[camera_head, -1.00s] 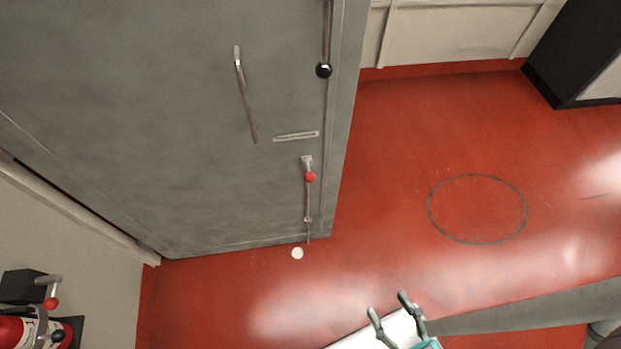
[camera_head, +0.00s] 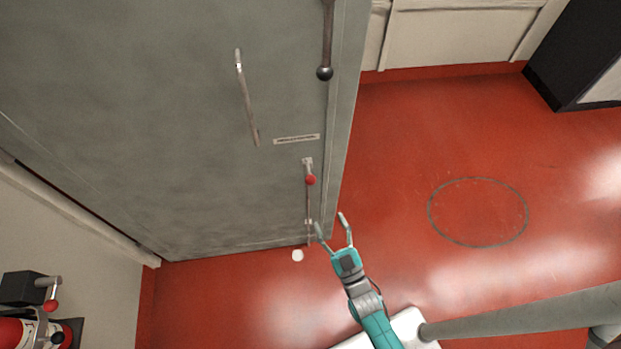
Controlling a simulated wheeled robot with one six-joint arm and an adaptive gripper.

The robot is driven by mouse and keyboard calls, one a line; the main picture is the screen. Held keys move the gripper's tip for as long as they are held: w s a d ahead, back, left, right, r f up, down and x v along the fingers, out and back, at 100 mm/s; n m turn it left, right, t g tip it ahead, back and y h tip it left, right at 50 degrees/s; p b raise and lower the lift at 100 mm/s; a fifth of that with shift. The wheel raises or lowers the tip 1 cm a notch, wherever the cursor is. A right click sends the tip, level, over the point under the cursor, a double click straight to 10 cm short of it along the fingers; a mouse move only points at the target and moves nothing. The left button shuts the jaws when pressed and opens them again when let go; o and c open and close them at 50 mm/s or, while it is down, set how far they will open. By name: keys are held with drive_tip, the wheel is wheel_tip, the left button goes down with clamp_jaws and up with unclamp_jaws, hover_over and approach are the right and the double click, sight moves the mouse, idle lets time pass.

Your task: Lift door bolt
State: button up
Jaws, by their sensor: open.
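The grey door (camera_head: 170,130) fills the upper left of the head view. The door bolt (camera_head: 308,200) is a thin vertical rod low on the door near its right edge, with a red knob (camera_head: 311,180) at its upper part. My gripper (camera_head: 331,219) is open and empty, with its two fingers apart and pointing up toward the door. It is below and to the right of the red knob. The left finger appears close to the lower part of the bolt rod; I cannot tell whether they touch.
A long handle (camera_head: 247,100) and a lever with a dark ball end (camera_head: 324,73) are on the door. A white disc (camera_head: 297,255) lies on the red floor (camera_head: 390,150) below the bolt. A dark cabinet (camera_head: 575,55) stands at upper right. The floor right of the door is clear.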

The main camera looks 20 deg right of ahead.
sight(310, 179)
drive_tip(key=shift+t, duration=0.3)
drive_tip(key=x, duration=0.9)
drive_tip(key=f+x, duration=0.1)
drive_tip(key=x, duration=0.3)
drive_tip(key=shift+w, duration=0.45)
drive_tip(key=shift+r, duration=0.15)
clamp_jaws()
